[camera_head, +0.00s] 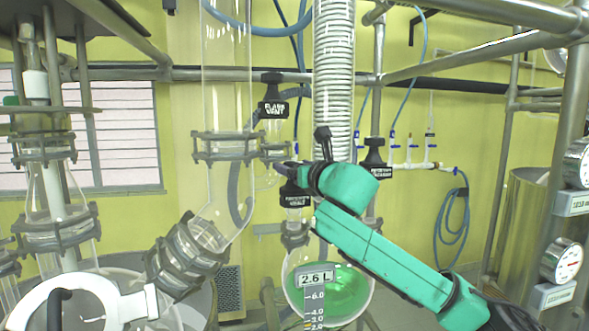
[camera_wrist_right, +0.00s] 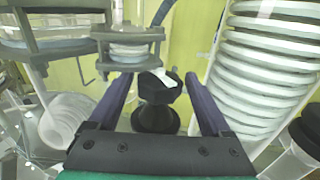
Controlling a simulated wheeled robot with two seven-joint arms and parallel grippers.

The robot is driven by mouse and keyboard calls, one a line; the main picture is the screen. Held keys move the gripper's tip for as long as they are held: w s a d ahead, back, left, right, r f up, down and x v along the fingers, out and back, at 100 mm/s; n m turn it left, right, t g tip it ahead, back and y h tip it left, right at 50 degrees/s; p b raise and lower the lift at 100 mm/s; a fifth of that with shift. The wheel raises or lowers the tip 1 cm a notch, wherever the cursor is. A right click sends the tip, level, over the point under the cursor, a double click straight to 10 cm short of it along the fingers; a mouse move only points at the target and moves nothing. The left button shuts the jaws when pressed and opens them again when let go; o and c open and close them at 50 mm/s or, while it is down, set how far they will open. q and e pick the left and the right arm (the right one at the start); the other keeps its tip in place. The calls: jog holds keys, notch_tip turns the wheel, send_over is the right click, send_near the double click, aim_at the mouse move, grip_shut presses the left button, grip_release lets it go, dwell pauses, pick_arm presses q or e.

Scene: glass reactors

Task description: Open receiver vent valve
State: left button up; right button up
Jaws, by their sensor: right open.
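My right gripper (camera_head: 286,170) reaches in from the lower right on a teal arm, amid the glassware in the head view. In the right wrist view my gripper (camera_wrist_right: 158,80) is open, its two purple fingers on either side of a black valve knob (camera_wrist_right: 157,119) with a white label. Contact is not clear. In the head view a black labelled valve (camera_head: 293,196) shows just below the gripper, partly covered; its label is too small to read surely. Another black valve (camera_head: 374,172) with a small label is to the right. My left gripper is not in view.
A valve labelled FLASK VENT (camera_head: 273,108) is above the gripper. A coiled condenser (camera_head: 334,75) rises just behind. A glass flask with green liquid (camera_head: 335,290) is below, marked 2.6 L. Clamped glass tubing (camera_head: 226,145) stands left; metal frame bars (camera_head: 450,75) cross above right.

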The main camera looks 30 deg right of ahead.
jog(key=shift+s, duration=0.1)
jog(key=c, duration=1.1)
jog(key=shift+d+r+n+y+p, duration=0.1)
jog(key=shift+r+n+y+p, duration=0.15)
jog(key=shift+n+y+p, duration=0.4)
jog(key=shift+f+n+y+p, duration=0.15)
jog(key=shift+n+y+p, duration=0.2)
jog(key=shift+y, duration=0.4)
jog(key=shift+f+n+g+y, duration=0.1)
jog(key=shift+n+g+y, duration=0.2)
jog(key=shift+n+y, duration=1.05)
jog(key=shift+m+y, duration=0.35)
jog(key=o, duration=1.1)
